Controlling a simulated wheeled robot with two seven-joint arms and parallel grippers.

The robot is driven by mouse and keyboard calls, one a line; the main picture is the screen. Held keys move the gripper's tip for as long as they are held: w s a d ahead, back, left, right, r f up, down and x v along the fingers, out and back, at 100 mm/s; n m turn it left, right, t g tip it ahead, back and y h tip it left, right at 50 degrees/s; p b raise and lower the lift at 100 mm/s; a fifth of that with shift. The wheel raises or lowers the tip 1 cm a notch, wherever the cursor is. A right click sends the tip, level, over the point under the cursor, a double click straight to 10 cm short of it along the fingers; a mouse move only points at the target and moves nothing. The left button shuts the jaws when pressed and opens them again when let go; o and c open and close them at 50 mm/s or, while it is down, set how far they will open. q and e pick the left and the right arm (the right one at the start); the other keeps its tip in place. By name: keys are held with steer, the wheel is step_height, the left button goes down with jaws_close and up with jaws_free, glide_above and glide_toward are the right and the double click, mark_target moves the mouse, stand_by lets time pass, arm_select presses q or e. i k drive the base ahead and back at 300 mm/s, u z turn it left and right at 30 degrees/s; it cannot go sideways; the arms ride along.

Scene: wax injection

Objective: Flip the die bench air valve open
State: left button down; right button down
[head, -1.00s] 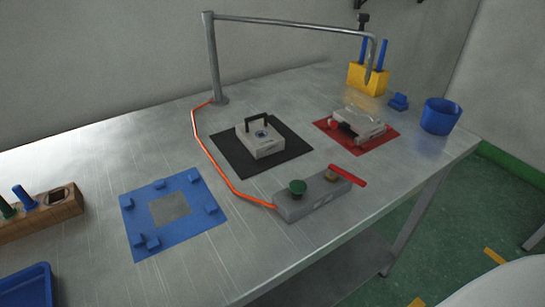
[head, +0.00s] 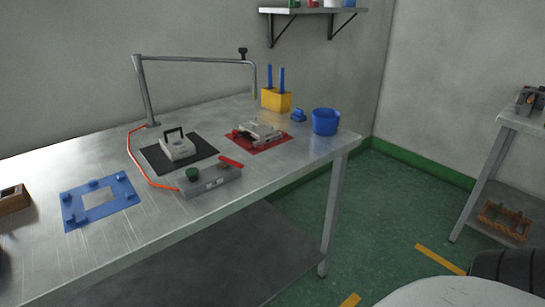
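The air valve is on a grey control block (head: 210,182) near the front edge of the metal bench (head: 100,262). A red lever (head: 231,162) sticks up at an angle from the block's right end, and a green knob (head: 192,174) stands at its left end. An orange hose (head: 133,165) runs from the block back to the bent metal post (head: 146,95). Neither of my grippers shows in the head view.
A black mat (head: 153,163) holds a white block with a handle, and a red mat (head: 284,144) holds a white die. A blue fixture plate (head: 72,211), yellow holder (head: 276,100) and blue cup (head: 325,121) share the bench.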

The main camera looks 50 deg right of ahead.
mark_target(223, 159)
steer(key=k, duration=0.05)
steer(key=z, duration=1.5)
